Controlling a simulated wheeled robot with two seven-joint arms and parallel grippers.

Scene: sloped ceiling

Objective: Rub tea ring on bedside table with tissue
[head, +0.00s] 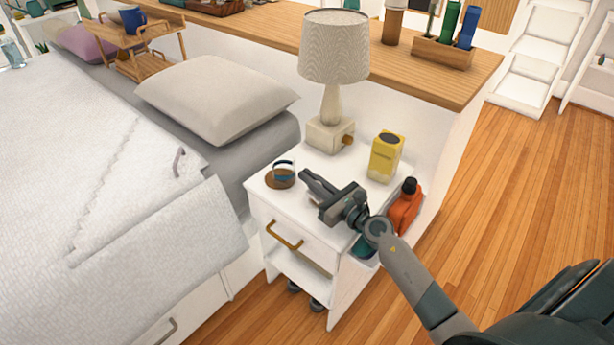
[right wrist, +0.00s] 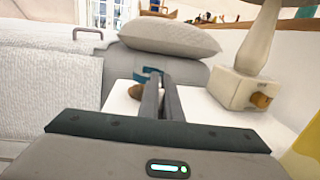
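The white bedside table (head: 318,255) stands beside the bed, with a brass-handled drawer. My right gripper (head: 310,183) reaches over its top from the right, fingers pointing left toward a small cup with a blue band (head: 284,169) on a round brown coaster (head: 277,182). In the right wrist view the fingers (right wrist: 161,90) lie close together and look shut, with nothing visible between them. The blue-banded cup (right wrist: 148,75) shows just beyond the fingertips, partly hidden. I can make out neither a tea ring nor a tissue; the gripper covers part of the tabletop. My left gripper is not in view.
A lamp (head: 331,125) stands at the table's back, a yellow carton (head: 386,157) at its right. An orange bottle (head: 404,208) stands by the right edge, close to my right arm. The bed with a grey pillow (head: 215,98) is left. The wooden floor (head: 490,200) at right is clear.

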